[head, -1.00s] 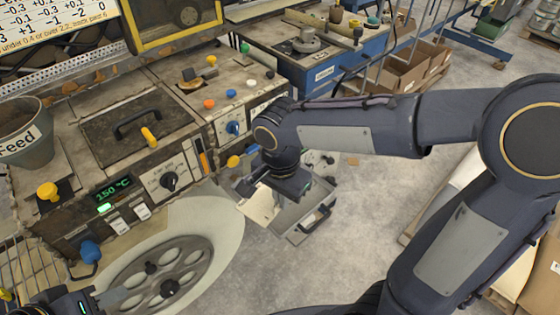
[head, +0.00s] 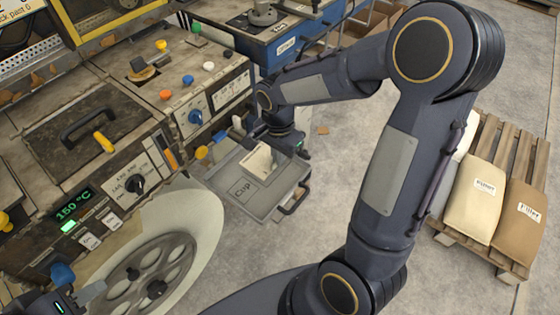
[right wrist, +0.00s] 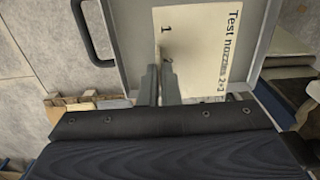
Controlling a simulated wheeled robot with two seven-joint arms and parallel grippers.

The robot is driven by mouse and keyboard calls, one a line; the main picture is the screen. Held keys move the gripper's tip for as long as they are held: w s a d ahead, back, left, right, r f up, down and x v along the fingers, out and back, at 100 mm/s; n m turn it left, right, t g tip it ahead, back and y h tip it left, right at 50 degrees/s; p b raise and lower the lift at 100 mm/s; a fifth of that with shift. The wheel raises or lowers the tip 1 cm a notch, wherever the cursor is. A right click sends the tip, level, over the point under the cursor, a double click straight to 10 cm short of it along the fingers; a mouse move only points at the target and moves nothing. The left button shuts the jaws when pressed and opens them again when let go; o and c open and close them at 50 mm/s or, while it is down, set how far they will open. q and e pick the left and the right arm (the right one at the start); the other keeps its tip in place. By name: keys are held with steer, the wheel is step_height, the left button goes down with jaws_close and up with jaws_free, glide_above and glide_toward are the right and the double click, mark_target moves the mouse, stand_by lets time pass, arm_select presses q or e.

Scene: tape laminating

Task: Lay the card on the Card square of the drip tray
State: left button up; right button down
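The cream card (head: 257,160) is over the back part of the grey drip tray (head: 270,207) in the head view. My right gripper (right wrist: 160,88) is shut on one end of the card. In the head view this gripper (head: 278,148) is at the tray's far right, its tips partly hidden. I cannot tell whether the card touches the tray floor. The tray's Cup square (head: 243,189) is bare; the Card square's marking is not visible. My left gripper (head: 75,298) is at the lower left, only partly in view.
The machine panel with knobs (head: 195,116) borders the tray on the left. A large spoked wheel (head: 150,275) stands in front of the machine. The tray has a dark handle (head: 295,203) on its right. Filler sacks (head: 475,195) lie on a pallet at the right. Open floor lies between.

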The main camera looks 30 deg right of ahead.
steer(key=shift+w+d+f, duration=0.1)
steer(key=shift+d+f, duration=0.05)
steer(key=shift+f, duration=0.1)
steer(key=f, duration=0.3)
steer(key=shift+w+d+f, duration=0.15)
steer(key=shift+d, duration=0.15)
steer(key=shift+f, duration=0.25)
steer(key=shift+f, duration=0.15)
steer(key=c, duration=1.6)
jaws_free()
steer(key=shift+c, duration=0.2)
